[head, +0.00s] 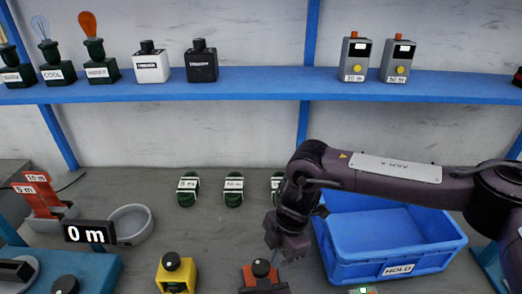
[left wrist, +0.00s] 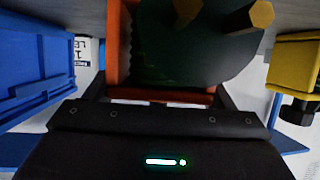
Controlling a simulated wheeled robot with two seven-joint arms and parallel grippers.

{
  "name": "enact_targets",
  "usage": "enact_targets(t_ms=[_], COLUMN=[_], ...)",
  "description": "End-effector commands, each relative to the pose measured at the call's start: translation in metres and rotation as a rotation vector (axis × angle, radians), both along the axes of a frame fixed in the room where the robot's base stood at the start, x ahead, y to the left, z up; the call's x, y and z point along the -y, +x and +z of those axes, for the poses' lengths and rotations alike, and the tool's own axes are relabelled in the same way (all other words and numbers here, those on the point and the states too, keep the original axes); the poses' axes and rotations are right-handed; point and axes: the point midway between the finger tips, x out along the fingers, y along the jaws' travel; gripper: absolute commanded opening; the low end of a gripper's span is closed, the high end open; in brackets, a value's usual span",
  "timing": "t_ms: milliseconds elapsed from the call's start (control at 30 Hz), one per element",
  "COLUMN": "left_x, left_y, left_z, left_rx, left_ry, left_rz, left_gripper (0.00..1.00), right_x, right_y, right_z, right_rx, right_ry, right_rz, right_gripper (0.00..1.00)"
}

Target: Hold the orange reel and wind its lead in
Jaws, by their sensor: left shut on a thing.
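The orange reel fills the upper middle of the left wrist view: an orange frame (left wrist: 118,55) around a dark green drum (left wrist: 185,45) with brass-coloured hexagonal ends. My left gripper (left wrist: 162,118) is shut on the reel; its dark body crosses the bottom of that view and its fingertips are mostly hidden. I cannot make out the lead.
A blue crate marked HOLD (head: 350,271) stands right of the orange body. A yellow box with a black knob (head: 176,275) is to its left. Several green labelled coils (head: 233,190) lie behind. A display reading 0 m (head: 90,233) and a grey dish (head: 131,222) are at left.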

Motion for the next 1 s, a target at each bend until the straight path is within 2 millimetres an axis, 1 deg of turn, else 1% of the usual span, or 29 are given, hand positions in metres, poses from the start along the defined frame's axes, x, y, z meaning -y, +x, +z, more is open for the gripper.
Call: enact_targets(t_ms=[33, 333, 800, 1000], left_x=[0.0018, 0.0023, 0.0034, 0.0035], left_y=[0.0005, 0.0004, 0.0004, 0.0004], left_z=[0.0008, 0.0009, 0.0012, 0.0013], left_rx=[0.002, 0.002, 0.002, 0.003], left_ry=[0.000, 0.001, 0.000, 0.000], left_rz=[-0.005, -0.007, -0.009, -0.009], left_gripper=[0.55, 0.55, 0.55, 0.55], right_x=[-0.0020, -0.0016, -0.0019, 0.0040], right_y=[-0.0042, -0.0091, -0.0094, -0.0082], right_z=[-0.0005, -0.0001, 0.0001, 0.0001], right_rx=[-0.006, -0.005, -0.004, -0.003], right_ry=[0.006, 0.006, 0.008, 0.008], right_rz=[0.006, 0.007, 0.008, 0.006], right_gripper=[0.00, 0.00, 0.00, 0.00])
